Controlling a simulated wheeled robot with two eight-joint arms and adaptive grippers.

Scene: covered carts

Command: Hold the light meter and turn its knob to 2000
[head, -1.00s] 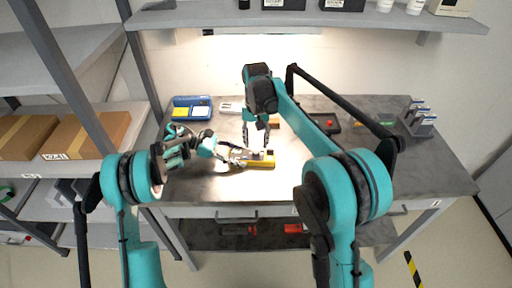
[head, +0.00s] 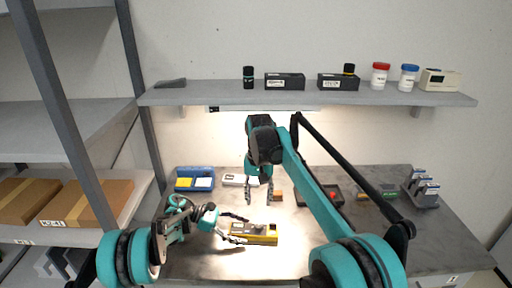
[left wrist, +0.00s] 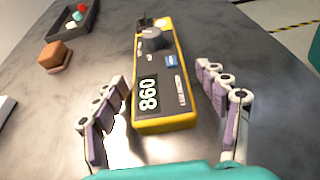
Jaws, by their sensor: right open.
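The yellow light meter (head: 264,230) lies flat on the grey table in the head view. In the left wrist view the meter (left wrist: 162,75) shows a lit display with digits that look like 860. Its dark round knob (left wrist: 153,40) is toward the far end; the setting is too small to read. My left gripper (head: 246,231) is open around the meter's near end; in the left wrist view its fingers (left wrist: 168,90) stand on both sides with gaps. My right gripper (head: 260,198) is open and empty, above and behind the meter, apart from it.
A blue bin (head: 194,180) stands at the back left of the table. A dark tray (left wrist: 70,24) holds small items, with a brown block (left wrist: 54,57) near it. A grey rack (head: 421,188) stands at the right. A shelf (head: 210,97) with boxes and jars hangs above.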

